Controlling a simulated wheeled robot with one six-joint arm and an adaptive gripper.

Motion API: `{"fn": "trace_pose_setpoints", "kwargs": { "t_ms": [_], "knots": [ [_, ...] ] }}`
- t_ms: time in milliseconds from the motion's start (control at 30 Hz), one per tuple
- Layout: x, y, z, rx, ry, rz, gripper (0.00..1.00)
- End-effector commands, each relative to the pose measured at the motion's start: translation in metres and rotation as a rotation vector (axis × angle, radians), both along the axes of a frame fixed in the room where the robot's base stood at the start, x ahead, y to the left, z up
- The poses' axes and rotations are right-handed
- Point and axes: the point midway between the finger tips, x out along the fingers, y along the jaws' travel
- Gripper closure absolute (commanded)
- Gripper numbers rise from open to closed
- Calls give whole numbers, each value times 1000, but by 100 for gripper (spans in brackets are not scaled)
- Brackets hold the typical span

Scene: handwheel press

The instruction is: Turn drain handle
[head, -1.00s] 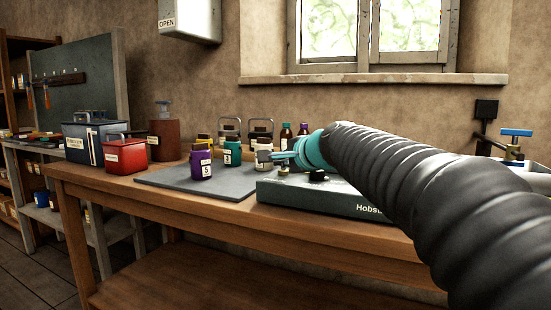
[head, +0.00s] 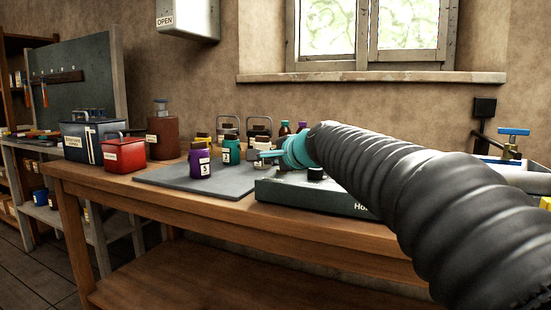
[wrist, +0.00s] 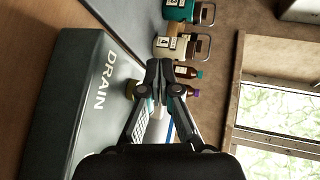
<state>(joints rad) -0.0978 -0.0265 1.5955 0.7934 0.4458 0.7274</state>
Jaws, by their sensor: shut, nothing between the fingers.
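A grey-green machine (head: 300,192) stands on the workbench, with a black knob (head: 316,173) on top. In the wrist view its side (wrist: 75,110) carries the word DRAIN. I cannot make out a drain handle for certain; my gripper and arm cover part of the machine. My gripper (head: 268,155) reaches left over the machine's top in the head view. In the wrist view its fingertips (wrist: 160,68) are together with nothing between them, just past the machine's edge. I cannot tell whether they touch anything.
A purple jar (head: 201,161) and a green jar (head: 231,151) stand on a grey mat (head: 165,178) left of the machine. More bottles stand behind. A red box (head: 124,154) is farther left. A blue-handled tap (head: 514,132) is at the right. The bench front is clear.

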Motion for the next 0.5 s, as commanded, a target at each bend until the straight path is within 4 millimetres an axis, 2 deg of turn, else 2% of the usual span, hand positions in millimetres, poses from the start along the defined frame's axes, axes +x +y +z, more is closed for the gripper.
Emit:
{"fn": "trace_pose_setpoints", "kwargs": {
  "t_ms": [500],
  "knots": [
    [7, 7, 1, 0, -1, 0, 100]
  ]
}}
